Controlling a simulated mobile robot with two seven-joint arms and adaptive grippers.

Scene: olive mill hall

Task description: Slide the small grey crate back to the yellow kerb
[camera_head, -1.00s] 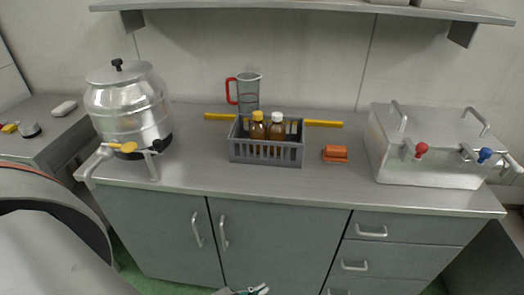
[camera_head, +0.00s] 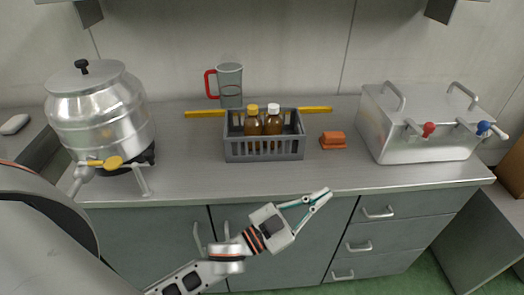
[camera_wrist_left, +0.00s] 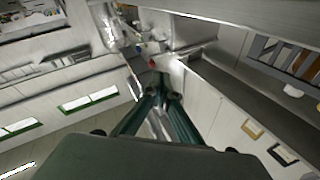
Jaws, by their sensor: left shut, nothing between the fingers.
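The small grey crate (camera_head: 236,150) stands upright on the steel counter, with two amber bottles in it, one yellow-capped (camera_head: 253,124) and one white-capped (camera_head: 273,122). The yellow kerb (camera_head: 205,114) runs along the counter behind the crate and shows on both sides of it. The crate hides the kerb's middle, so I cannot tell whether they touch. My left gripper (camera_head: 322,196) is shut and empty, in front of the counter's front edge, right of and nearer than the crate. In the left wrist view the crate (camera_wrist_left: 262,48) shows at the upper right, apart from the fingers (camera_wrist_left: 160,98).
An orange block (camera_head: 332,140) lies right of the crate. A metal urn (camera_head: 100,110) stands left, a metal box with taps (camera_head: 415,140) right. The counter before the crate is clear.

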